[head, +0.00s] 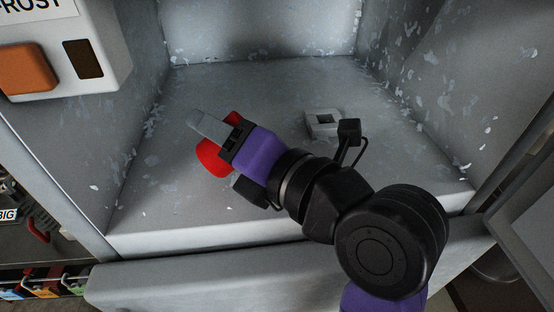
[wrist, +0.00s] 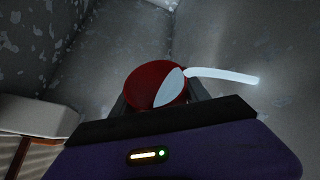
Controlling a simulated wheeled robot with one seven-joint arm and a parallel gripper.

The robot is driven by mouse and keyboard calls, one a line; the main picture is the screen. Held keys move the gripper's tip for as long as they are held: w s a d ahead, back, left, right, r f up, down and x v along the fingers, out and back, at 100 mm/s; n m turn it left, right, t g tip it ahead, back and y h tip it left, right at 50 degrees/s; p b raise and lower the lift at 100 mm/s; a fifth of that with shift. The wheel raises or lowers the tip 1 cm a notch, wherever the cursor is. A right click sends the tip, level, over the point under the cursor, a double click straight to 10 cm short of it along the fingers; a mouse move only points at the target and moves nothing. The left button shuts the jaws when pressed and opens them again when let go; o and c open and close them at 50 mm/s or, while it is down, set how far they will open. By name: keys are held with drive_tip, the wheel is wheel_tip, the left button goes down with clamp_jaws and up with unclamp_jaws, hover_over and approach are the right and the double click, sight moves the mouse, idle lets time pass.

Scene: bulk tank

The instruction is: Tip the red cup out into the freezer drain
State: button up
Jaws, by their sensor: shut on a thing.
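The red cup (head: 214,158) is in my gripper (head: 222,143), above the frosted freezer floor, left of centre in the head view. A grey finger and the purple gripper body partly hide it. In the wrist view the cup (wrist: 150,86) sits between the dark fingers, its round end towards the camera. A pale strip (wrist: 222,75) runs from the cup's face out to the right; it looks like liquid, but I cannot be sure. A small white square fitting with a dark opening (head: 323,123), perhaps the drain, lies on the floor right of the cup, apart from it.
The freezer floor (head: 170,205) is mostly clear, with frost-flecked walls on both sides. A white box with an orange button (head: 26,69) hangs at the upper left. A thick front ledge (head: 180,283) crosses the bottom, and a door (head: 530,215) stands at the right.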

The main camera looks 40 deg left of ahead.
sight(230, 117)
drive_tip(key=shift+w+d+r+m+y+p, duration=0.1)
drive_tip(key=shift+r+m+y+p, duration=0.2)
drive_tip(key=shift+m+p, duration=0.7)
drive_tip(key=shift+w+r+m+y+p, duration=0.1)
drive_tip(key=shift+r+m+y+p, duration=0.2)
drive_tip(key=shift+p, duration=1.25)
drive_tip(key=shift+w+d+r+m+b, duration=0.35)
drive_tip(key=shift+w+m+b, duration=0.35)
drive_tip(key=shift+b, duration=0.7)
drive_tip(key=shift+w+f+m+y+b, duration=0.1)
drive_tip(key=shift+f+m+y+b, duration=0.3)
drive_tip(key=shift+b, duration=0.5)
drive_tip(key=shift+f+m+y+b, duration=0.1)
drive_tip(key=shift+m+y+b, duration=0.1)
drive_tip(key=shift+m+b, duration=0.5)
drive_tip(key=shift+r, duration=0.15)
drive_tip(key=shift+r+n+p, duration=0.55)
drive_tip(key=shift+n+p, duration=0.05)
drive_tip(key=shift+p, duration=0.55)
drive_tip(key=shift+s+r+n+h+p, duration=0.2)
drive_tip(key=shift+n+h+p, duration=0.2)
drive_tip(key=shift+p, duration=0.4)
drive_tip(key=shift+s+a+f+n+h+p, duration=0.4)
drive_tip(key=shift+s+f+n+p, duration=0.4)
drive_tip(key=shift+p, duration=0.45)
drive_tip(key=shift+w+d+f+b, duration=0.1)
drive_tip(key=shift+w+b, duration=0.05)
drive_tip(key=shift+b, duration=0.6)
drive_tip(key=shift+n, duration=0.3)
